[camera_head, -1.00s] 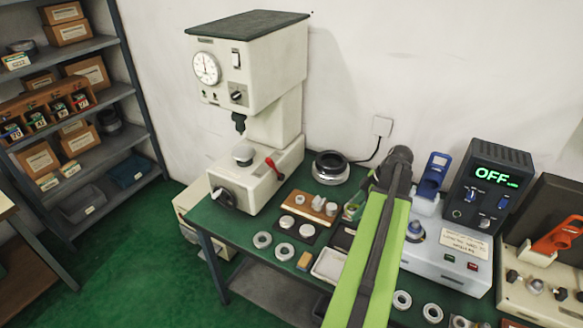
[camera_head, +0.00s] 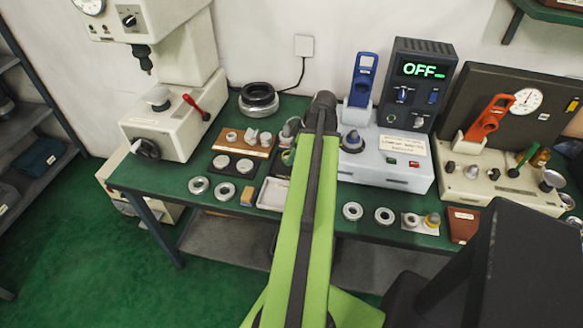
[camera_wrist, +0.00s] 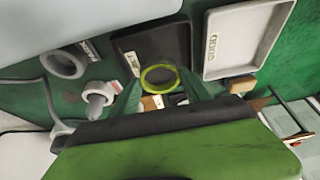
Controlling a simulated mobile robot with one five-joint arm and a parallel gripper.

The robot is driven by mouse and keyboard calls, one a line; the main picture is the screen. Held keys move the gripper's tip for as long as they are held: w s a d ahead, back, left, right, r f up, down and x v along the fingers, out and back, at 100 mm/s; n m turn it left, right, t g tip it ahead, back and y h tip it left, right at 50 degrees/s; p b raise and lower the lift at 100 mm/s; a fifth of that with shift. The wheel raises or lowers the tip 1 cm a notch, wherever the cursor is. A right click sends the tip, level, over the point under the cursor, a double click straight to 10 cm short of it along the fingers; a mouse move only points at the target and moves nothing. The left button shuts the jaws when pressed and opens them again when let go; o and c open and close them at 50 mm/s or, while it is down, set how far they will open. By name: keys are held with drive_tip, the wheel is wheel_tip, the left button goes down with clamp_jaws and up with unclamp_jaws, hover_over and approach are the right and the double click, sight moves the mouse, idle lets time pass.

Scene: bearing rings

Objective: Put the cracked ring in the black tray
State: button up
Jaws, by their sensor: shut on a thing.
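In the wrist view a yellow-green ring (camera_wrist: 160,78) sits between the dark green fingers of my gripper (camera_wrist: 160,92), which is shut on it. The ring is in front of the black tray (camera_wrist: 150,42) as seen there; I cannot tell its height over it. No crack can be made out at this size. In the head view a bit of green (camera_head: 287,157) shows beside my arm, and the arm hides most of the black tray and the fingertips.
A white tray (camera_wrist: 278,12) lies beside the black one. Loose rings (camera_head: 352,211) lie along the bench's front edge. A press (camera_head: 165,110) stands left, a grey tester reading OFF (camera_head: 385,170) right. A grey ring (camera_wrist: 65,64) and a ring with a cone (camera_wrist: 97,97) are near my gripper.

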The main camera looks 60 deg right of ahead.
wheel_tip(320, 180, down, 4)
drive_tip(key=b, duration=0.3)
drive_tip(key=shift+b, duration=0.4)
drive_tip(key=shift+r, duration=0.25)
drive_tip(key=shift+f, duration=0.2)
drive_tip(key=o, duration=1.5)
drive_tip(key=shift+c, duration=0.2)
drive_tip(key=shift+r, duration=0.1)
drive_tip(key=p+v, duration=1.1)
drive_tip(key=v, duration=0.1)
drive_tip(key=shift+r+p, duration=0.2)
drive_tip(key=shift+p, duration=0.15)
